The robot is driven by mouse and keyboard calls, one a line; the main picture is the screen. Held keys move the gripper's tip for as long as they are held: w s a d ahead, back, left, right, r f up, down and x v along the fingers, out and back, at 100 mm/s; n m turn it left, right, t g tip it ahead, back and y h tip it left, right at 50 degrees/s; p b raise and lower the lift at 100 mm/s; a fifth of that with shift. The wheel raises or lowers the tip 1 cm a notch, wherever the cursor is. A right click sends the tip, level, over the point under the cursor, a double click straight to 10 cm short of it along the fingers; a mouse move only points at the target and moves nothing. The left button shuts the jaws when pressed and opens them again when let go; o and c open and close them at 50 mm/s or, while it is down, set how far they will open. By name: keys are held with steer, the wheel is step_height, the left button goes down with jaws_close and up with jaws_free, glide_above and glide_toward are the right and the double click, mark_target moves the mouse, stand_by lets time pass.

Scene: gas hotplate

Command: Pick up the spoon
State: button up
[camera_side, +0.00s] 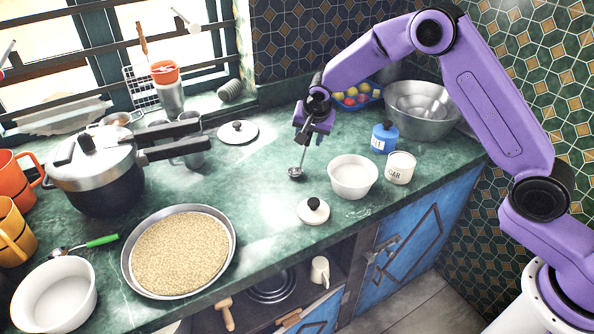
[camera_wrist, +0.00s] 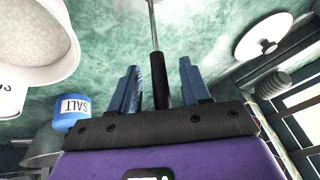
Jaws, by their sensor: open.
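A metal spoon or ladle with a long thin shaft stands steeply tilted on the green counter, its round dark bowl (camera_side: 296,173) low on or just over the surface. In the wrist view its black handle (camera_wrist: 161,90) lies between the two blue fingers of my gripper (camera_wrist: 158,72), with gaps on both sides. My gripper (camera_side: 311,136) is open above the bowl, around the handle's upper end. The handle is mostly hidden by the gripper in the side view. Another spoon with a green handle (camera_side: 102,241) lies flat at the counter's left, far from my gripper.
A white bowl (camera_side: 353,188), a white lid (camera_side: 312,213), a white jar (camera_side: 400,167) and a blue salt jar (camera_side: 384,137) stand close by. A metal basin (camera_side: 421,120) and a blue basket are behind. A pan of grain (camera_side: 181,254) and pressure cooker stand left.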

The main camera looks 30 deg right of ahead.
jaws_close()
steer(key=shift+r, duration=0.1)
